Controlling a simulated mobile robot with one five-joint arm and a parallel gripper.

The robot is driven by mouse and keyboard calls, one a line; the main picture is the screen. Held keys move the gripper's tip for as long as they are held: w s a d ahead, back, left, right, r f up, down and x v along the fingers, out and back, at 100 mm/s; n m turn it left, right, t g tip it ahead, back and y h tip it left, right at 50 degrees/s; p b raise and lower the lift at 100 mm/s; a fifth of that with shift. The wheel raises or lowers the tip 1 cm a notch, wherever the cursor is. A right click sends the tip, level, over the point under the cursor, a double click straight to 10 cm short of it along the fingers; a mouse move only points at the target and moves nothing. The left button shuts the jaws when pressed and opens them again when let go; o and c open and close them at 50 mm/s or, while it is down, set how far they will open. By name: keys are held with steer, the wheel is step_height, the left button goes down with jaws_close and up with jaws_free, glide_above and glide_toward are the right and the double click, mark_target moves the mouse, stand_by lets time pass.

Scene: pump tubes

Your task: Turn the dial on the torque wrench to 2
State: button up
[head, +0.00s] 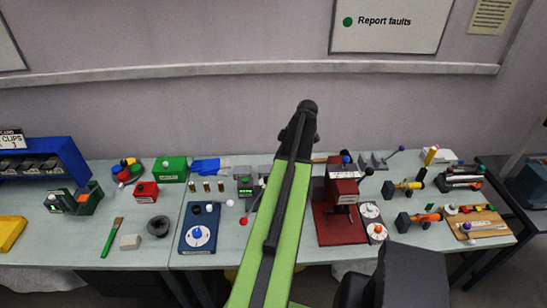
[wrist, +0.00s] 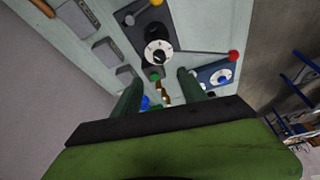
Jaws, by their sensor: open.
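In the wrist view a dark grey block (wrist: 153,30) carries a round white dial (wrist: 158,52) with a black knob at its centre. A thin rod runs from beside this dial to a red ball (wrist: 234,56). I cannot tell for certain that this is the torque wrench, and the dial's numbers are too small to read. My gripper (wrist: 160,80) is open, with its two dark green fingers apart and nothing held between them. The dial lies beyond the fingertips, near the middle of the gap. In the head view my arm hides this block, and my fingers do not show.
A blue base with a white dial and blue knob (head: 197,235) stands left of my arm. A paintbrush (head: 111,240) lies at the left. The table is crowded.

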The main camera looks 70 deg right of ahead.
steer(key=p+v, duration=0.2)
steer(key=v, duration=0.3)
steer(key=shift+p, duration=0.4)
